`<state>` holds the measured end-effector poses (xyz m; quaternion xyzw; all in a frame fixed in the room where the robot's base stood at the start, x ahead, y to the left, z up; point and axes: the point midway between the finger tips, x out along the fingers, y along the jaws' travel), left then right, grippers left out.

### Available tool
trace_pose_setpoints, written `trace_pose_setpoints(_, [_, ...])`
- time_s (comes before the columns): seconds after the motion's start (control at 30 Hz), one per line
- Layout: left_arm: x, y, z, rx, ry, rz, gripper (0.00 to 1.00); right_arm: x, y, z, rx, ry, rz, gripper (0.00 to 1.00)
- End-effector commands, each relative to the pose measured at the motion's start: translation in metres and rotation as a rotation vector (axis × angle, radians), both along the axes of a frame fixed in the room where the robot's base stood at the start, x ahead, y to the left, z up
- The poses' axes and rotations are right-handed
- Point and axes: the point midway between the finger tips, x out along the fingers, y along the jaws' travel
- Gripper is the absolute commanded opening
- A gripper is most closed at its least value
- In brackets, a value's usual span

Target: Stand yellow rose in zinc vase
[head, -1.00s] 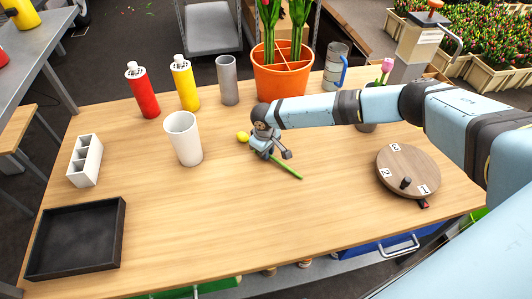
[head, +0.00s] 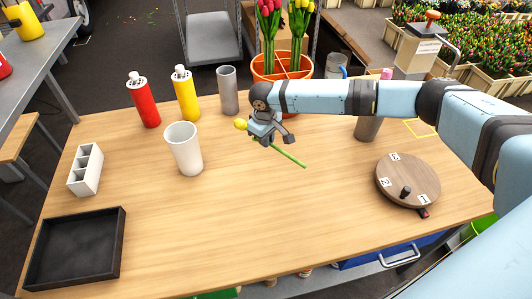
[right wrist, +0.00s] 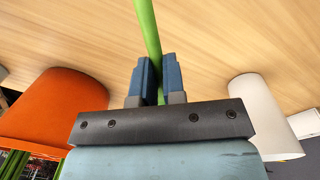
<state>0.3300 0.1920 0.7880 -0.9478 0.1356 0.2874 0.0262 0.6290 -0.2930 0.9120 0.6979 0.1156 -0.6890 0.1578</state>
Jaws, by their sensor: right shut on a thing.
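The yellow rose (head: 240,124) has a yellow head at the left and a green stem running down to the right. My right gripper (head: 276,138) is shut on its stem and holds it tilted, apparently above the table. In the right wrist view the green stem (right wrist: 147,28) passes between the two blue fingers of the gripper (right wrist: 154,82). A plain grey cylinder (head: 228,91), seemingly the zinc vase, stands upright at the back, left of the orange pot. The rose head is in front of it and apart from it. My left gripper is out of view.
A white cup (head: 184,150), a yellow bottle (head: 187,97) and a red bottle (head: 143,105) stand left. The orange pot (head: 262,70) with tulips is behind my arm. A round numbered board (head: 408,178) lies right, a black tray (head: 75,250) front left. The front middle is clear.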

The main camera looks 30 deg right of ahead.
Motion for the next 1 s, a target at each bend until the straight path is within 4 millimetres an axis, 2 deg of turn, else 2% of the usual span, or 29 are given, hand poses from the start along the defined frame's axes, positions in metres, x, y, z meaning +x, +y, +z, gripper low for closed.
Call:
trace_pose_setpoints(0.03, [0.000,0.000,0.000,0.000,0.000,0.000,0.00,0.000,-0.001,0.016,0.001,-0.003,0.000,0.00])
trace_pose_setpoints(0.1, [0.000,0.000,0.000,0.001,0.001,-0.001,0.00,0.000,0.000,0.035,0.002,-0.002,0.001,0.00])
trace_pose_setpoints(0.3, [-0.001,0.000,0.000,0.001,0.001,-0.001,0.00,0.000,0.000,0.075,-0.001,-0.001,0.001,0.00])
trace_pose_setpoints(0.4, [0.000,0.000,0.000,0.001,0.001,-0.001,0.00,0.000,0.000,0.086,0.000,0.000,0.000,0.00])
trace_pose_setpoints(0.57, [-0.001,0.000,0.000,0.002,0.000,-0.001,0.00,0.000,0.000,0.095,0.000,0.001,0.000,0.00])
trace_pose_setpoints(0.67, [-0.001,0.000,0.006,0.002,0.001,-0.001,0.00,-0.006,0.003,0.101,0.000,0.004,-0.010,0.00])
trace_pose_setpoints(0.77, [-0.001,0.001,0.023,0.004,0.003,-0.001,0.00,-0.024,0.012,0.117,0.001,0.008,-0.055,0.00])
trace_pose_setpoints(1.0, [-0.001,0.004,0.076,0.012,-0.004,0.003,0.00,-0.097,0.039,0.168,0.001,0.013,-0.246,0.00])
